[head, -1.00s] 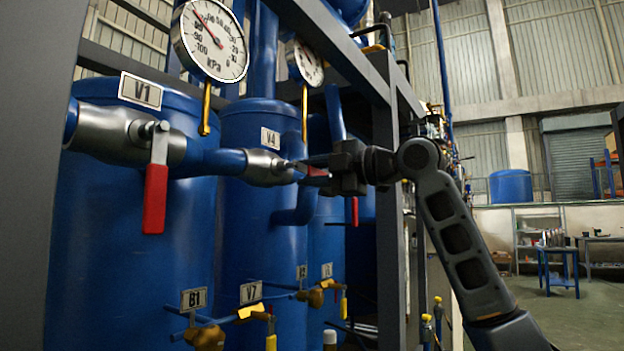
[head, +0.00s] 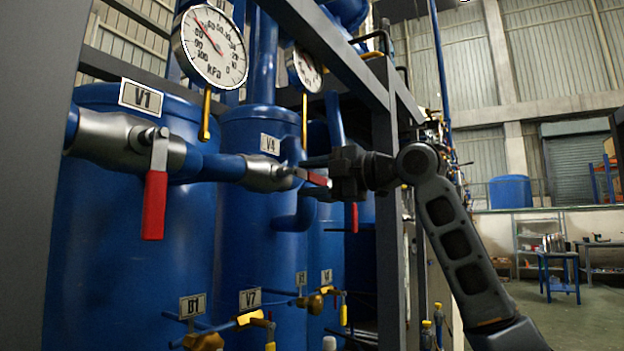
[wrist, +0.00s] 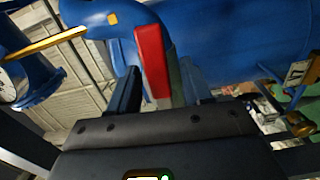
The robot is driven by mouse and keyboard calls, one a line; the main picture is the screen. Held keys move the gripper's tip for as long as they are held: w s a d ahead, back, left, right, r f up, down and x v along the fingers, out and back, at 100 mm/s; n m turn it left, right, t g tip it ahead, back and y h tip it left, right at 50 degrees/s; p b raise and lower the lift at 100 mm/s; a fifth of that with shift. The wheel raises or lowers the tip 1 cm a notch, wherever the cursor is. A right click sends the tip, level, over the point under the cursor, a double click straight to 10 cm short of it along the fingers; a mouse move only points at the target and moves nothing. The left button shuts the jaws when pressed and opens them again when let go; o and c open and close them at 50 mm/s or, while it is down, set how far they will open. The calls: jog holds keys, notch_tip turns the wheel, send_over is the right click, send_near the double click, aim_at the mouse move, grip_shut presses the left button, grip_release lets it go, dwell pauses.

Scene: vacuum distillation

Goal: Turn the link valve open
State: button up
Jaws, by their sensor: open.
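The valve under the V4 label, which looks like the link valve (head: 268,173), is a silver body on the blue pipe between the tanks. Its red lever (head: 318,179) points right, toward my gripper, sloping slightly down. My gripper (head: 311,174) is open at the lever, with the fingers on either side of it. In the wrist view the red lever (wrist: 152,60) stands between the two dark fingers, nearer the left one. I cannot tell whether either finger touches it. The lever's far end is partly hidden by the gripper.
The V1 valve (head: 125,140) is at the left, its red lever (head: 155,205) hanging down. Two pressure gauges (head: 211,46) sit above the pipe. A dark frame post (head: 388,200) stands close behind my arm. Small valves labelled V7 (head: 250,298) and others lie below.

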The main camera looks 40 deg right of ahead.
jog(key=v, duration=0.7)
jog(key=shift+s+b, duration=0.3)
jog(key=shift+s, duration=0.05)
jog(key=shift+d, duration=0.1)
